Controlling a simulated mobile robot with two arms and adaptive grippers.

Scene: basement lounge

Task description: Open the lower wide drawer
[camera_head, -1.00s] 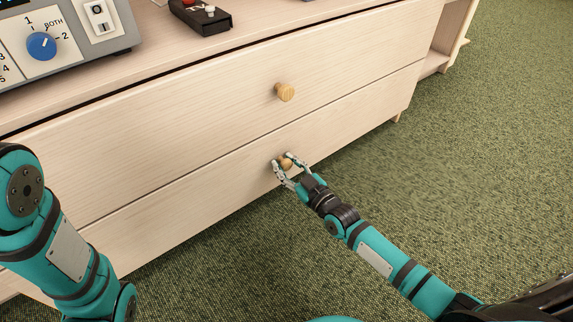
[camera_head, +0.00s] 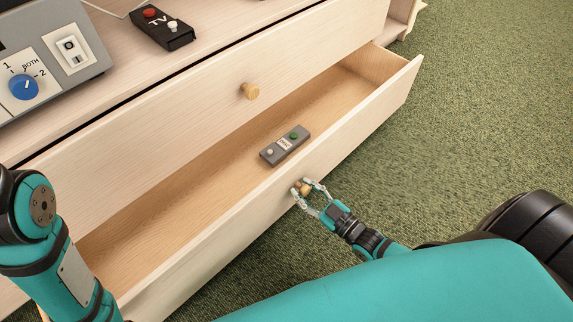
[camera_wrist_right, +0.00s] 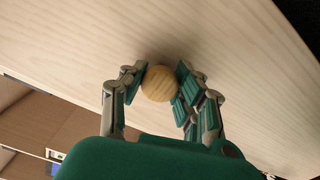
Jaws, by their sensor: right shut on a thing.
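The lower wide drawer (camera_head: 352,143) stands pulled out from the pale wood cabinet, with its inside showing from above. My right gripper (camera_head: 305,189) is shut on the round wooden knob at the middle of its front. In the right wrist view the knob (camera_wrist_right: 159,83) sits between the two fingers of my right gripper (camera_wrist_right: 160,88), close to the drawer front. The upper drawer (camera_head: 205,115) is shut, with its own wooden knob (camera_head: 250,91). My left arm shows at the left edge, but its gripper is out of view.
A grey remote (camera_head: 285,146) with a green and a pale button lies inside the open drawer. Green carpet (camera_head: 480,110) is clear at the right.

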